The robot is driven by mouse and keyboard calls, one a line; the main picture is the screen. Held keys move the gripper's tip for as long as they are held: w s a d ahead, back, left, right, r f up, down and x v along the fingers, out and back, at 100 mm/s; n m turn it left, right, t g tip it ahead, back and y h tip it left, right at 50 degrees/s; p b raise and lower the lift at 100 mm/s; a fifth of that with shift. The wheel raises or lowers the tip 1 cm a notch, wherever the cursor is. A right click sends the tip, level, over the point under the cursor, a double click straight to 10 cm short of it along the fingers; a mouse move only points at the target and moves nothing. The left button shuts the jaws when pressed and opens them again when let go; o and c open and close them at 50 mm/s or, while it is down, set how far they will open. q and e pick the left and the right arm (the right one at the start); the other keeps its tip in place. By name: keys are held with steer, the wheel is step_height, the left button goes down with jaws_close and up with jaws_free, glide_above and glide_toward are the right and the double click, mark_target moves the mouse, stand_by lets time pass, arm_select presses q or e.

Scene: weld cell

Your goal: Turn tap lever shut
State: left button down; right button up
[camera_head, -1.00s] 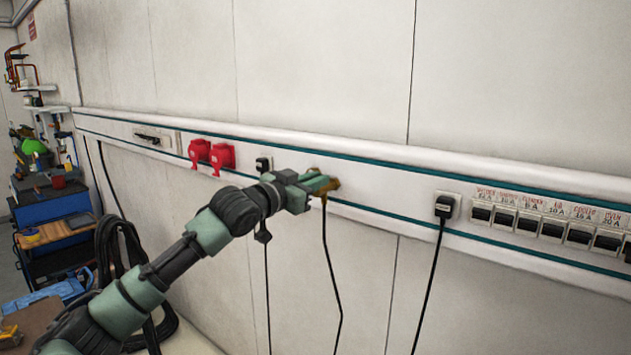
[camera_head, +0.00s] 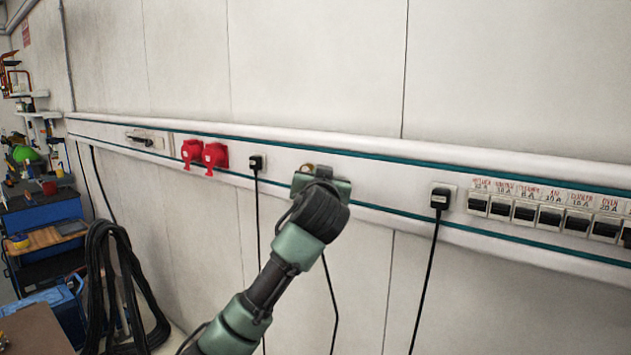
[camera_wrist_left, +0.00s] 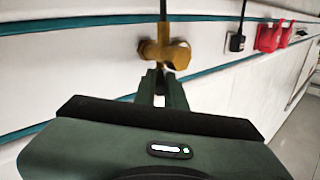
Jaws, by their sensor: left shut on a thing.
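A brass tap (camera_wrist_left: 166,50) is fixed on the wall trunking. In the head view only a small brass part of it (camera_head: 307,168) shows above my gripper. My left gripper (camera_wrist_left: 160,86) reaches up to the tap in the left wrist view. Its two fingers are close together, shut on the tap's lever, which is mostly hidden between them. In the head view the left gripper (camera_head: 320,186) covers most of the tap, and the fingertips are hidden. The lever's angle cannot be told. My right gripper is not in view.
Red sockets (camera_head: 205,155) and a black plug (camera_head: 257,162) are left of the tap. Another black plug (camera_head: 440,198) and a row of breakers (camera_head: 550,215) are to the right. Cables hang below the trunking. A coiled black hose (camera_head: 120,290) hangs at lower left.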

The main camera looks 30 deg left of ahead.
arm_select(q)
steer(key=n+g+y, duration=0.2)
steer(key=g, duration=0.1)
steer(key=w+d+n+g+y+b, duration=0.1)
steer(key=n+g+y, duration=0.2)
steer(key=w+n+g+y, duration=0.1)
steer(key=n+g+y, duration=0.1)
steer(key=g, duration=0.1)
steer(key=shift+w+d+y, duration=0.1)
steer(key=shift+d+y, duration=0.2)
steer(key=shift+d, duration=0.1)
steer(key=shift+w+f+n+g, duration=0.1)
steer(key=shift+n+g, duration=0.2)
steer(key=shift+n, duration=0.2)
steer(key=c, duration=1.5)
jaws_free()
